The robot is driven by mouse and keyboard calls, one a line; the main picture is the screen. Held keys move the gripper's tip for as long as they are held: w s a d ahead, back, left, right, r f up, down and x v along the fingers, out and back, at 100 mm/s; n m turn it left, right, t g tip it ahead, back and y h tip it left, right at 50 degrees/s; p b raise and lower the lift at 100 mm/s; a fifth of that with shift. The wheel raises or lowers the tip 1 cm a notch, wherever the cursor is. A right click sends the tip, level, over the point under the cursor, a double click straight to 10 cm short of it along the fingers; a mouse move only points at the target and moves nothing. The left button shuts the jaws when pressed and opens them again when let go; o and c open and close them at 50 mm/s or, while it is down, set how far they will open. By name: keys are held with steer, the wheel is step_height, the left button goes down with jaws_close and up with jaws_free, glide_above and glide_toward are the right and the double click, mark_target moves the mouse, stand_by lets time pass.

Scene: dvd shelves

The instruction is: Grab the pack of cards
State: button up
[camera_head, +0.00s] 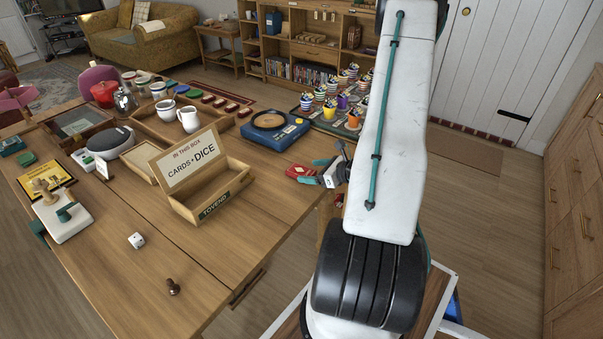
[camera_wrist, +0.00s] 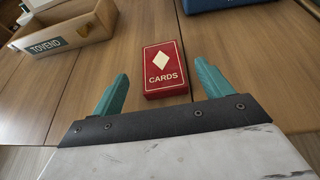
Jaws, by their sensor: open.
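The red pack of cards (camera_wrist: 163,72), with a white diamond and the word CARDS, lies flat on the wooden table. In the wrist view my gripper (camera_wrist: 161,76) is open, with one teal finger on each side of the pack. The fingers look apart from the pack, and its near edge is close to the dark bar of the gripper. In the head view the pack (camera_head: 297,171) shows as a small red patch at the table's right edge, partly hidden by my gripper (camera_head: 314,170).
An open wooden box (camera_head: 213,199) labelled CARDS + DICE stands left of the pack. A blue record player (camera_head: 274,134) is behind it. A white die (camera_head: 136,240) and a dark pawn (camera_head: 173,287) are at the front left. Bare table lies around the pack.

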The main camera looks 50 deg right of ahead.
mark_target(301, 170)
steer(key=x, duration=0.3)
steer(key=shift+w+f, duration=0.25)
steer(key=shift+w, duration=0.05)
steer(key=c, duration=1.1)
steer(key=shift+r, duration=0.1)
